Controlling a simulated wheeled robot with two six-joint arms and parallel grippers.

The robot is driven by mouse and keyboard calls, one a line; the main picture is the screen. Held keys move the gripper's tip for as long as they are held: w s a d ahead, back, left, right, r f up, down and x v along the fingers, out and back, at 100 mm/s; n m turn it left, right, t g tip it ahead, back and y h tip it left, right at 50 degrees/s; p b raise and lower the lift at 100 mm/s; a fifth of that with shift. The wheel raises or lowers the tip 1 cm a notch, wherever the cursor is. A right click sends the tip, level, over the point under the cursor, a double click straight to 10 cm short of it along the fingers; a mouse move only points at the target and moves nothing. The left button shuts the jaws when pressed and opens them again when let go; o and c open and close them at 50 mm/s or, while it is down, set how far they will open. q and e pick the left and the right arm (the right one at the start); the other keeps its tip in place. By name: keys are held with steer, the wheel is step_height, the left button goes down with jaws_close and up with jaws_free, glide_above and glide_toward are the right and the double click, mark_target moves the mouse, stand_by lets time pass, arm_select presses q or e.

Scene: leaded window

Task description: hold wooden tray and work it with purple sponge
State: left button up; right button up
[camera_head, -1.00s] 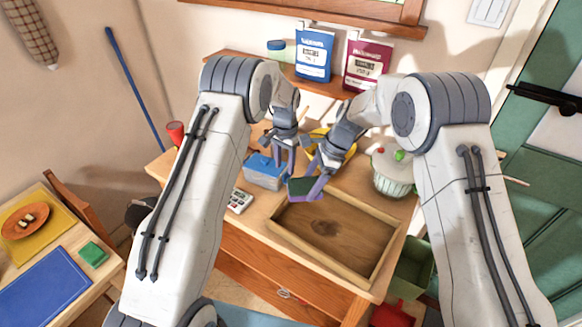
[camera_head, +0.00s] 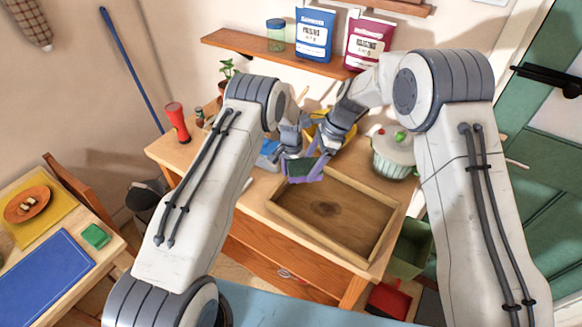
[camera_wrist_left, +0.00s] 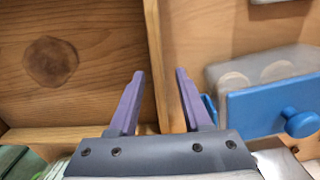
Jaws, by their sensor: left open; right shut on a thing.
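The wooden tray (camera_head: 375,258) lies on the desk, its dark knot facing up. Nothing is gripped there. I cannot tell how far the fingers are from the wall.
A container with a blue knobbed front (camera_wrist_left: 268,108) stands close beside the tray. A white-and-green cupcake-shaped jar (camera_head: 392,155) stands right of the tray, and a yellow bowl (camera_head: 322,128) behind my grippers. A red torch-like object (camera_head: 177,122) stands at the desk's left.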

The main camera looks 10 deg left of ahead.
arm_select(q)
steer(key=shift+f, duration=0.1)
jaws_close()
stand_by(1.4)
